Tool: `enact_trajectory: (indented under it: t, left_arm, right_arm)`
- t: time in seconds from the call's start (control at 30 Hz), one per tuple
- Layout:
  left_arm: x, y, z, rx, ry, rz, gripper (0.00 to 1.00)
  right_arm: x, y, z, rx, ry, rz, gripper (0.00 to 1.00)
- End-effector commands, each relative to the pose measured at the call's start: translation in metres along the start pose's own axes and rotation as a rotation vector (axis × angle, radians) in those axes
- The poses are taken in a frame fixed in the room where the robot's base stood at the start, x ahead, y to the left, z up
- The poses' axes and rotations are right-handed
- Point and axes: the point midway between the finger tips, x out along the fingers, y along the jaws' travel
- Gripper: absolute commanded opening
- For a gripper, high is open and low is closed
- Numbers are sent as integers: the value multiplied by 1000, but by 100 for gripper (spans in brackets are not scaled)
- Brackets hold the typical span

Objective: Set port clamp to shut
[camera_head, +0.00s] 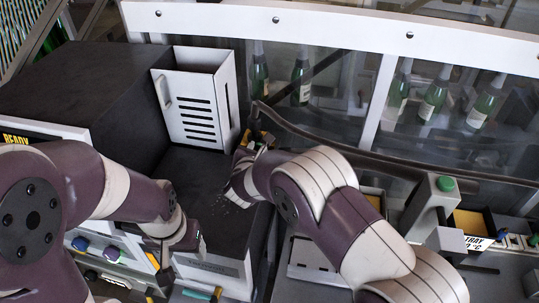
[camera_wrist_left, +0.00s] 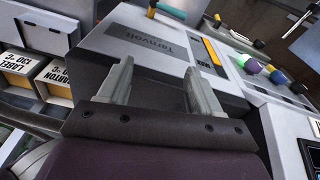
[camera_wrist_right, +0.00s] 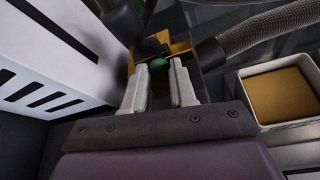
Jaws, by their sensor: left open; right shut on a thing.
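The port clamp appears to be the yellow-orange block with dark parts and a green knob (camera_wrist_right: 158,66), at the end of a hose, in the right wrist view. In the head view its yellow part (camera_head: 262,137) shows only in small pieces behind my right gripper (camera_head: 245,155). My right gripper (camera_wrist_right: 160,77) is shut on the green knob, with one finger on each side of it. I cannot tell the clamp's setting. My left gripper (camera_wrist_left: 160,80) is open and empty, above the front of the grey machine (camera_wrist_left: 150,45). It also shows in the head view (camera_head: 198,240).
A white slotted bin (camera_head: 197,105) stands left of the clamp, close to my right gripper. A ribbed hose (camera_wrist_right: 275,25) runs right from the clamp. A yellow-filled tray (camera_wrist_right: 278,95) lies to the right. Bottles (camera_head: 430,100) stand behind the clear guard.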

Motion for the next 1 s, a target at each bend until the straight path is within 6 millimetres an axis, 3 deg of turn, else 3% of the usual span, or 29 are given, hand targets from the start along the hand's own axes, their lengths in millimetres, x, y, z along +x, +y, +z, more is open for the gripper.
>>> enact_trajectory:
  t: [0.33, 0.37, 0.4, 0.43, 0.77, 0.87, 1.0]
  left_arm:
    - [1, 0, 0, 0, 0, 0, 64]
    - [1, 0, 0, 0, 0, 0, 64]
    - [1, 0, 0, 0, 0, 0, 64]
    - [1, 0, 0, 0, 0, 0, 64]
    - [3, 0, 0, 0, 0, 0, 64]
    - [10, 0, 1, 0, 0, 0, 64]
    - [23, 0, 3, 0, 0, 0, 64]
  right_arm:
    - [-1, 8, -1, 0, 2, 4, 0]
    - [-1, 8, -1, 0, 2, 4, 32]
    - [0, 8, -1, 0, 2, 4, 46]
    - [0, 8, -1, 0, 2, 3, 52]
    - [-3, 6, -2, -1, 2, 2, 52]
    - [-14, 7, -4, 0, 1, 3, 52]
    - [-46, 8, -5, 0, 0, 7, 52]
